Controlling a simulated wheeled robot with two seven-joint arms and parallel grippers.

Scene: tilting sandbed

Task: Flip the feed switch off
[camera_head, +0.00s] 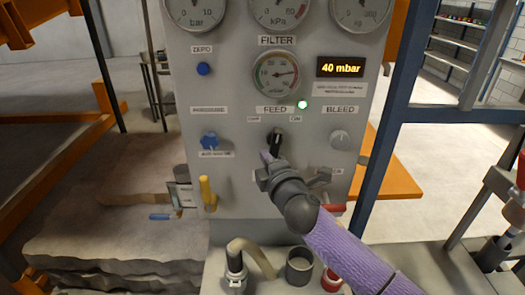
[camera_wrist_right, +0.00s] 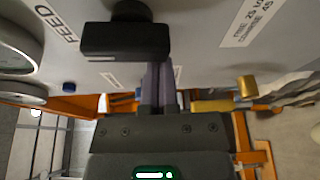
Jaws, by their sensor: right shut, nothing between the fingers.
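The feed switch (camera_head: 276,138) is a small black knob on the grey panel, under the FEED label and between the OFF and ON labels. Its handle looks nearly upright, leaning slightly toward ON. The green lamp (camera_head: 302,104) beside the FEED label is lit. My right gripper (camera_head: 267,158) is shut and empty, its fingertips just below the switch in the head view. In the right wrist view the black switch (camera_wrist_right: 125,38) is large, and my shut fingers (camera_wrist_right: 160,85) reach up beside its right end. I cannot tell whether they touch. My left gripper is out of view.
A gauge (camera_head: 276,75) and a display reading 40 mbar (camera_head: 340,67) sit above. A blue knob (camera_head: 209,140) is left of the switch, the grey BLEED knob (camera_head: 339,139) right. A yellow handle (camera_head: 207,192) and a red handle (camera_head: 334,209) lie lower.

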